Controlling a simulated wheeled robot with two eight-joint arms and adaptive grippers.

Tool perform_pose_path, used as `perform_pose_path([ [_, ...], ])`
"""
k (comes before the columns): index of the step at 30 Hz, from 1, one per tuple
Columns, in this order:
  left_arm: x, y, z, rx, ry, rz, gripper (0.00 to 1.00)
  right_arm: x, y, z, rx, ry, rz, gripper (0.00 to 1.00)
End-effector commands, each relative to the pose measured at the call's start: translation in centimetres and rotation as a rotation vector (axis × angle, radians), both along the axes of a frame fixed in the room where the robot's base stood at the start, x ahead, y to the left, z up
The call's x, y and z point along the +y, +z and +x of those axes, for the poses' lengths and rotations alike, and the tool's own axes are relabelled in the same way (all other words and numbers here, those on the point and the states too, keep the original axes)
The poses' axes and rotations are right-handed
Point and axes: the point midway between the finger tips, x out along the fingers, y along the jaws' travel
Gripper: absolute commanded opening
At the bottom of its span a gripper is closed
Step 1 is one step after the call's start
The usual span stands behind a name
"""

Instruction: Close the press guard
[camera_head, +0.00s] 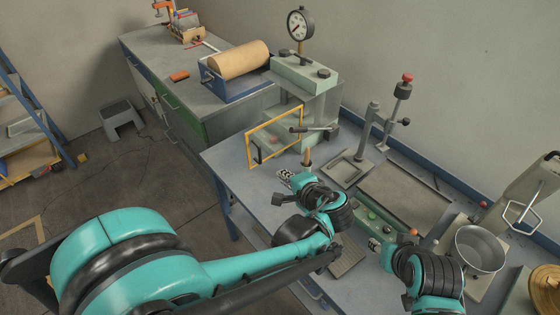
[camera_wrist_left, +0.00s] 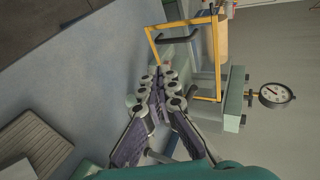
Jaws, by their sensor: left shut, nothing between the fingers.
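The press (camera_head: 305,72) stands at the back of the bench, pale green with a dial gauge on top. Its guard is a yellow rectangular frame (camera_head: 272,121) with a dark handle, standing out from the press's front left, swung open. The guard (camera_wrist_left: 180,23) also shows at the top of the left wrist view, with the press (camera_wrist_left: 234,100) to its right. My left gripper (camera_head: 286,175) is in front of and below the guard, apart from it. In the left wrist view its fingers (camera_wrist_left: 155,85) are together and empty. My right gripper (camera_head: 378,245) is low over the bench; its fingers are unclear.
A lever press (camera_head: 373,130) and shallow tray (camera_head: 347,168) stand right of the press. A control panel (camera_head: 380,220) and metal pot (camera_head: 480,247) are near my right arm. A roller machine (camera_head: 235,75) sits back left. The bench's left front corner (camera_head: 235,165) is clear.

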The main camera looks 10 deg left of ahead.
Motion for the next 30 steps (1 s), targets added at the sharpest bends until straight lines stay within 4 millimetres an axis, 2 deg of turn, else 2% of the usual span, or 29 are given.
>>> perform_pose_path([
  [14, 5.3, -5.0, 6.2, 0.001, 0.005, -0.003, 0.00, 0.0, -3.4, 0.0, 0.000, 0.000, 0.000, 0.40],
  [21, 7.3, -4.9, 8.7, 0.001, 0.003, -0.003, 0.00, 0.0, -4.2, 0.0, 0.000, 0.000, 0.000, 0.40],
  [30, 7.7, -4.7, 9.3, 0.001, 0.001, -0.003, 0.00, 0.0, -4.3, 0.0, 0.000, 0.000, 0.000, 0.40],
])
